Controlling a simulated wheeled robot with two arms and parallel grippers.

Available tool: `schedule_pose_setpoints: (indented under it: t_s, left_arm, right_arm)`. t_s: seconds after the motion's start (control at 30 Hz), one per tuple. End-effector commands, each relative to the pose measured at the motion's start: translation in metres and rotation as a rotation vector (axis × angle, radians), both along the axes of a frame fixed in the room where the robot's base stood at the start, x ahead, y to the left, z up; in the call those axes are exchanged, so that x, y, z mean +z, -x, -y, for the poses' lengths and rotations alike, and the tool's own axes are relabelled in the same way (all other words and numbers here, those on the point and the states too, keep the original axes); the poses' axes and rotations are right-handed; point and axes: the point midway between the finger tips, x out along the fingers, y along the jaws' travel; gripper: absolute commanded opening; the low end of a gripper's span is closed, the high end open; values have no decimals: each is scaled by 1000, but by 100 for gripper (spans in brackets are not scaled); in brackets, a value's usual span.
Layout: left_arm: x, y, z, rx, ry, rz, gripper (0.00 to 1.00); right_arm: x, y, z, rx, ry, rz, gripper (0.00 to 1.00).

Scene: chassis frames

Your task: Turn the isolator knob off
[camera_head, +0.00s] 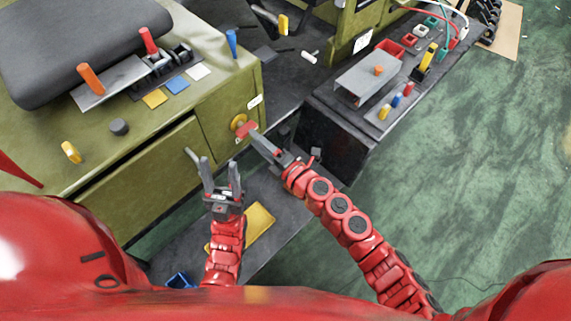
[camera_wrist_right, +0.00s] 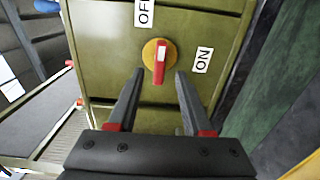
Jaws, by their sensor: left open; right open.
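The isolator knob (camera_head: 240,121) is a yellow disc with a red handle on the olive cabinet's end panel. In the right wrist view, the knob (camera_wrist_right: 150,57) has its red, white-marked handle near vertical. The OFF label (camera_wrist_right: 145,12) is above it and the ON label (camera_wrist_right: 202,60) is to its right. My right gripper (camera_head: 253,137) is open at the knob. In the wrist view its fingertips (camera_wrist_right: 159,75) lie either side of the handle's lower end, with visible gaps; contact and depth are unclear. My left gripper (camera_head: 221,164) is open and empty below left of the knob.
The olive cabinet (camera_head: 150,165) carries a dark seat (camera_head: 70,40) and several coloured levers. A dark console (camera_head: 330,130) with levers and buttons stands to the right. My left gripper is near the cabinet's side. Open green floor (camera_head: 480,170) lies farther right.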

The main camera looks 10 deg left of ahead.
Motion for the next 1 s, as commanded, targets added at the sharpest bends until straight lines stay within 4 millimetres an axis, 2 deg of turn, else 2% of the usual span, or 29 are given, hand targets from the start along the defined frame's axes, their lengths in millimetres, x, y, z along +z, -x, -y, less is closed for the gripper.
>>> schedule_pose_setpoints:
  t_s: [0.2,0.43,0.7,1.0]
  left_arm:
    - [-16,0,0,0,0,0,50]
    - [-23,0,0,0,0,0,50]
    - [-25,0,0,0,0,0,50]
    - [-25,0,0,0,0,0,50]
  right_arm:
    - [-5,36,46,-1,2,-1,50]
    - [-3,62,81,-5,2,-3,50]
    - [0,75,95,2,-1,1,50]
    - [0,76,96,2,-1,1,50]
